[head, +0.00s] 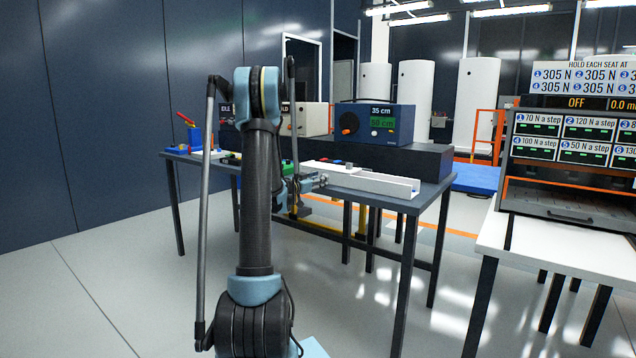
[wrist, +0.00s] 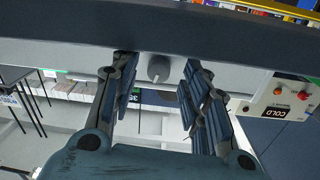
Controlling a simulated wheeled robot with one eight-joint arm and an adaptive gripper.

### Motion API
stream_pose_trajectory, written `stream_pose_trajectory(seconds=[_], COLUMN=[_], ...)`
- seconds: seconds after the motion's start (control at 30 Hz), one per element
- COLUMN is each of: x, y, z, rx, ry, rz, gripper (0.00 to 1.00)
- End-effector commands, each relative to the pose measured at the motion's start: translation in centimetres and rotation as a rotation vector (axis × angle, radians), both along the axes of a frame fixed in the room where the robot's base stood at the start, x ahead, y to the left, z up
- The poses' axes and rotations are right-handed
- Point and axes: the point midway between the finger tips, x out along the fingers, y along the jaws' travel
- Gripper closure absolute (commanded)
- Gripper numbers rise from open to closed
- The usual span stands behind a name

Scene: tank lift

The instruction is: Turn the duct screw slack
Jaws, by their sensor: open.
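A grey round knob (wrist: 158,68), which looks like the duct screw, shows in the wrist view on a pale surface below a dark band. My gripper (wrist: 160,78) is open, with its two ribbed fingers on either side of the knob and gaps to both. I cannot tell whether the fingertips reach as deep as the knob. In the head view the white duct (head: 385,183) lies along the front of the dark table. My gripper (head: 314,182) is at the duct's left part, partly behind my arm. The screw cannot be made out there.
A blue box marked 35 cm (head: 375,124) and a pale box (head: 305,119) stand behind the duct. A red-handled blue device (head: 195,135) stands at the table's left. A white bench (head: 555,245) with a display rack (head: 570,150) is at right. Floor between is clear.

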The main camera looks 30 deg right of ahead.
Motion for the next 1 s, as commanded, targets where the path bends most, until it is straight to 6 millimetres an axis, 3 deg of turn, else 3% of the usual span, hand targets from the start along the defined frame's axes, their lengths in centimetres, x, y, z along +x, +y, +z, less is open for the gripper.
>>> stream_pose_trajectory(seconds=[0.4,0.43,0.6,0.83,1.0], x=[0.27,0.27,0.27,0.3,0.31], y=[-0.8,-0.79,-0.78,-0.77,-0.77], z=[0.0,0.01,0.01,0.0,-0.02], rx=[0.0,0.0,0.0,-0.007,-0.051], ry=[0.0,0.0,0.0,0.017,0.124], rz=[0.0,0.0,0.0,0.001,0.001], gripper=[0.58,0.6,0.99,1.0,1.0])
